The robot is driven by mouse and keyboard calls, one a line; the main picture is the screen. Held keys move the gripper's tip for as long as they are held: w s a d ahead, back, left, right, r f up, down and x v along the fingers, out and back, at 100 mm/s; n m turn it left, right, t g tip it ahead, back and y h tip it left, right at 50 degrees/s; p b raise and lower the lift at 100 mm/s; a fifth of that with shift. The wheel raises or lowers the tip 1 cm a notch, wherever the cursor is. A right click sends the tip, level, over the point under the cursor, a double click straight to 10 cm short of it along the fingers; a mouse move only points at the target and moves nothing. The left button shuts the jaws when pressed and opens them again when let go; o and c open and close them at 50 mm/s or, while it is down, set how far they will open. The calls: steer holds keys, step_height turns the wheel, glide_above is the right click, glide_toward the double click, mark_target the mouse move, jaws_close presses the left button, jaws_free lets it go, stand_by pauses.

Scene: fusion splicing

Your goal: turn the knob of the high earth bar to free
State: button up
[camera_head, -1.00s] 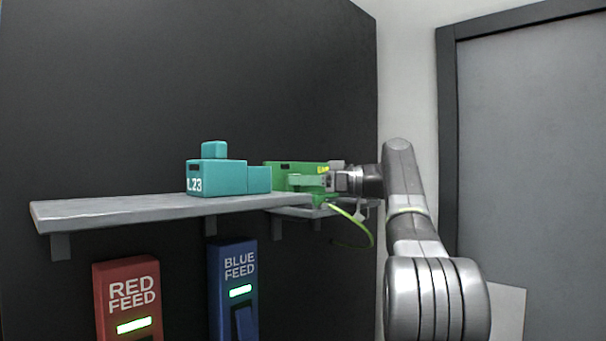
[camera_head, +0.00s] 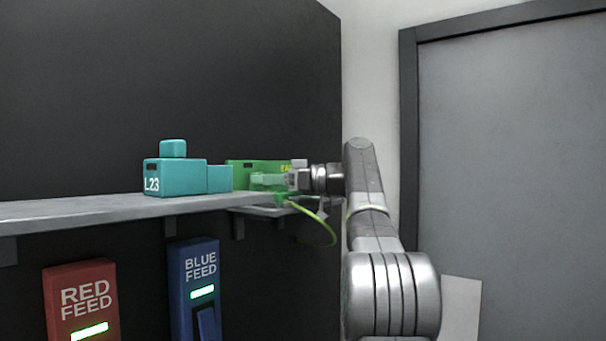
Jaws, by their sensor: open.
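A green box with yellow lettering (camera_head: 243,168), which looks like the earth bar, sits at the right end of the shelf area, with a yellow-green cable (camera_head: 325,229) looping down from it. My gripper (camera_head: 287,181) is at the right side of the green box, and its arm comes in from the right. A pale green part lies at the fingertips. The gripper is open; whether it touches that part cannot be told. The knob itself cannot be made out, as the gripper covers that side.
A red feed box (camera_head: 82,300) and a blue feed box (camera_head: 193,268) hang below. A grey door (camera_head: 510,170) is at right.

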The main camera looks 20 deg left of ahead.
steer(key=shift+f, duration=0.1)
